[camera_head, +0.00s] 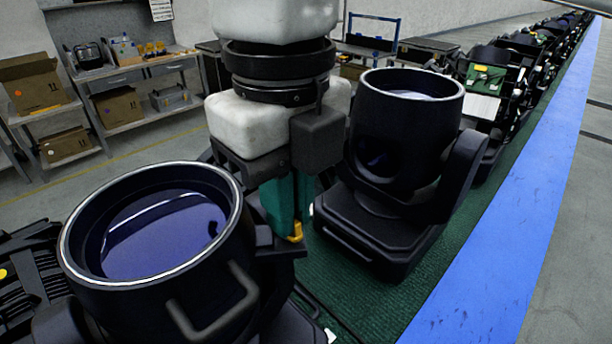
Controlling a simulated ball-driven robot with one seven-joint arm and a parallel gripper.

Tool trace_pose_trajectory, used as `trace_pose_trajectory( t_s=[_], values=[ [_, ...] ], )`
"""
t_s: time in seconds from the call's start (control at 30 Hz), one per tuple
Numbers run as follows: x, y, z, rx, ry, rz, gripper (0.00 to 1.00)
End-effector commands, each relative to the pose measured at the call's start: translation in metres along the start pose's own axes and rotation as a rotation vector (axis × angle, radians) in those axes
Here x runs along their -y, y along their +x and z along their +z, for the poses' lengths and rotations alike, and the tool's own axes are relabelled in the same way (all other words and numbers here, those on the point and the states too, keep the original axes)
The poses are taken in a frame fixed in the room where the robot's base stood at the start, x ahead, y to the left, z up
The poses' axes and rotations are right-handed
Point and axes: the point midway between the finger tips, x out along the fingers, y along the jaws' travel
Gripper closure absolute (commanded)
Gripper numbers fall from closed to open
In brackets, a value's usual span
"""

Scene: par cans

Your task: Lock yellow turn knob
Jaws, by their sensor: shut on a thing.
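The yellow turn knob (296,232) shows as a small yellow piece low on the right side of the near black par can (150,228). My gripper (290,212) reaches down from above between two par cans, with its green fingers at the knob. The fingers are shut on the yellow knob, and only its lower part shows below them. The far side of the knob and the other fingertip are hidden by the fingers. Whether the knob sits locked or not cannot be told from this view.
A second black par can (408,125) stands close to the right of my arm. More fixtures (490,80) line the green mat behind it. A blue strip (505,210) runs along the right. Shelves with cardboard boxes (35,85) stand at the back left.

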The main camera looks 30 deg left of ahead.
Motion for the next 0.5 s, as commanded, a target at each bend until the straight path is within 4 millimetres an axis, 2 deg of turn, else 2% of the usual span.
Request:
trace_pose_trajectory(
  t_s=[0.5],
  values=[
    [0.0004, -0.0021, 0.0004, 0.002, -0.487, -0.001, 1.00]
  ],
)
